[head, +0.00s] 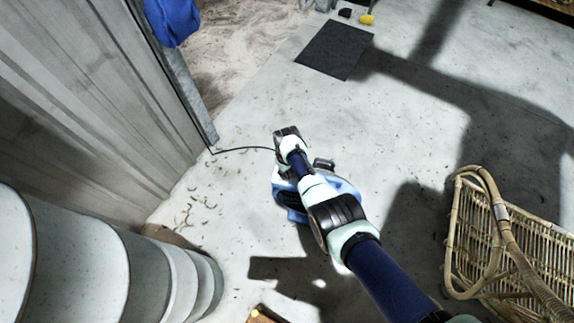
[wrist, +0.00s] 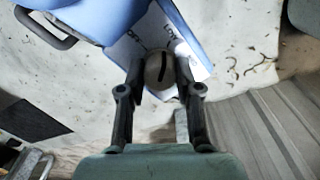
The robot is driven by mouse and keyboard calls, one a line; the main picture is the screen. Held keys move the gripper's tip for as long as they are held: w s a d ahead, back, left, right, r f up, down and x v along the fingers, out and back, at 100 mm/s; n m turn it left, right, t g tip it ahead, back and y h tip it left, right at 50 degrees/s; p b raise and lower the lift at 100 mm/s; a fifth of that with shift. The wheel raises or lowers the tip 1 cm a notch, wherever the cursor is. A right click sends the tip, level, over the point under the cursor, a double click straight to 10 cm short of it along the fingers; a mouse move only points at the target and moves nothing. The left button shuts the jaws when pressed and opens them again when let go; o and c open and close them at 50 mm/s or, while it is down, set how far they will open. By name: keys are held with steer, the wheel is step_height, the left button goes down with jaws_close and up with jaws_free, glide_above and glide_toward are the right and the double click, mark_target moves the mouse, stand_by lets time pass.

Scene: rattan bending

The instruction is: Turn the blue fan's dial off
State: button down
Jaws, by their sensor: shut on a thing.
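The blue fan (head: 346,188) stands on the concrete floor in the head view, largely hidden under my arm. In the wrist view its blue body (wrist: 95,18) fills the upper left, with a dark handle at its side. In the head view my fingers are hidden behind my arm; which setting the pointer marks is unclear.
A black cord (head: 240,149) runs from near the fan to the corrugated wall (head: 110,110) at left. Pale rounded containers (head: 90,265) stand at lower left, a rattan basket (head: 520,255) at lower right. A dark mat (head: 335,49) lies beyond; floor between is open.

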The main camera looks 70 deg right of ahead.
mark_target(287, 172)
steer(key=n, duration=0.5)
steer(key=shift+n, duration=0.3)
steer(key=n, duration=0.4)
steer(key=shift+n, duration=0.3)
steer(key=c, duration=0.8)
jaws_free()
steer(key=shift+r, duration=0.1)
step_height(287, 172, up, 12)
steer(key=shift+f, duration=0.1)
